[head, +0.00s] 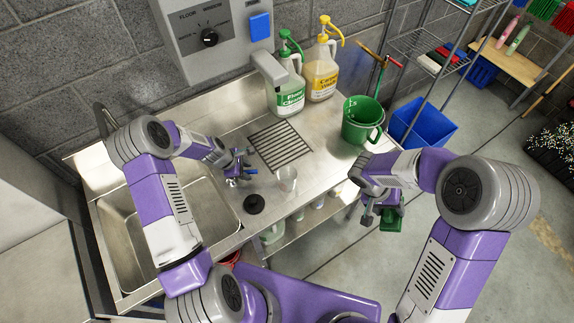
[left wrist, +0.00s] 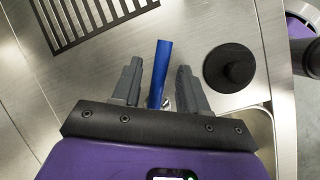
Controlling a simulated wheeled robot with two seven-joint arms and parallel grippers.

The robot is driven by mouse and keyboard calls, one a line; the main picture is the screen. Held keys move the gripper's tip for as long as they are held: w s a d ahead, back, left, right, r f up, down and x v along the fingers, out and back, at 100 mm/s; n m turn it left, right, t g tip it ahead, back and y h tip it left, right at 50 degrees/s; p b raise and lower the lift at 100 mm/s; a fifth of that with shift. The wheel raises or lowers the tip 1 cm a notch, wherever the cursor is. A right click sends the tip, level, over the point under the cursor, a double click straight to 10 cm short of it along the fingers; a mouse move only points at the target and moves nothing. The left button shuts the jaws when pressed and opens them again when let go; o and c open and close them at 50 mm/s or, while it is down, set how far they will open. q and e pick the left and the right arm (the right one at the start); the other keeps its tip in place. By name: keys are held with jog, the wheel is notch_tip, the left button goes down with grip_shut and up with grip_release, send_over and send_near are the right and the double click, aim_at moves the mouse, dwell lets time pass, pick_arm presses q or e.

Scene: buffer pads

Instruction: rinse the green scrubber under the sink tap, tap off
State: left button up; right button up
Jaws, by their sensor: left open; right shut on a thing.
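My right gripper (head: 380,206) is shut on the green scrubber (head: 391,220), at the right, in front of the counter's right end and away from the sink. The steel sink basin (head: 217,205) is at the left, partly hidden by my left arm. A curved metal spout (head: 104,115) rises behind the basin. My left gripper (head: 240,172) is open near the basin's right edge. In the left wrist view, a blue lever (left wrist: 160,73) stands between the open fingers (left wrist: 157,85); I cannot tell whether they touch it. I see no water running.
A black stopper (head: 254,204) and a clear cup (head: 288,178) are close to my left gripper. Behind them are a drain grate (head: 280,147), a green bottle (head: 286,94), a yellow-topped bottle (head: 321,70) and a green jug (head: 362,120). A blue bin (head: 424,122) stands beyond.

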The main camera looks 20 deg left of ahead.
pick_arm(q)
grip_shut()
